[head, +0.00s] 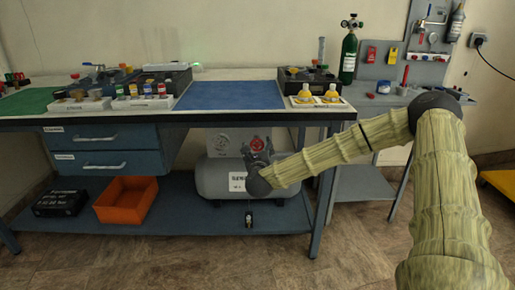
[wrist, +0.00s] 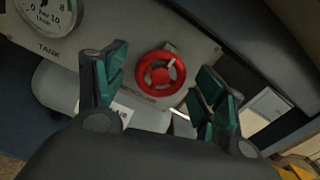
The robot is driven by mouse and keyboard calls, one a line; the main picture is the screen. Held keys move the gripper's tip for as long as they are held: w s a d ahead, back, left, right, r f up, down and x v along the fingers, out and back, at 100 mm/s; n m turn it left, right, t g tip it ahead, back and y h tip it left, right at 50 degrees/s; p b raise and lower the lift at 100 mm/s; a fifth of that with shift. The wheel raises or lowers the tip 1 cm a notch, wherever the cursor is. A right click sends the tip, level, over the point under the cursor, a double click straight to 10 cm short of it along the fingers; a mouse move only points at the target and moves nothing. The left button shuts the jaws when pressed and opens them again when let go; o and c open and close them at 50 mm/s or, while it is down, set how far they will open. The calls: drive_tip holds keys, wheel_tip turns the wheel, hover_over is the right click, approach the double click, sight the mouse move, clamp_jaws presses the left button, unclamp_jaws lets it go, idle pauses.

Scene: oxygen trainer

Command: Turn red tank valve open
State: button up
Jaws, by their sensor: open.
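The red tank valve (wrist: 160,74) is a round spoked handwheel on a light panel (wrist: 130,50). In the wrist view it sits between my open fingers and a little beyond them. My gripper (wrist: 158,88) is open and empty, with teal pads on both sides of the valve, apart from it as far as I can see. In the head view the valve (head: 258,143) shows just above my gripper (head: 258,154), under the workbench. A round tank gauge (wrist: 48,14) is on the same panel, at the upper left of the wrist view. The grey tank (head: 215,178) lies behind my gripper.
The workbench top (head: 130,117) runs above my gripper, and its lower shelf (head: 170,215) below. An orange bin (head: 125,200) and a black case (head: 60,202) sit on that shelf to the left. A bench leg (head: 324,195) stands right of the tank, behind my arm.

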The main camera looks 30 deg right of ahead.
drive_tip(key=shift+w+d, duration=0.4)
drive_tip(key=shift+w, duration=0.2)
drive_tip(key=c, duration=1)
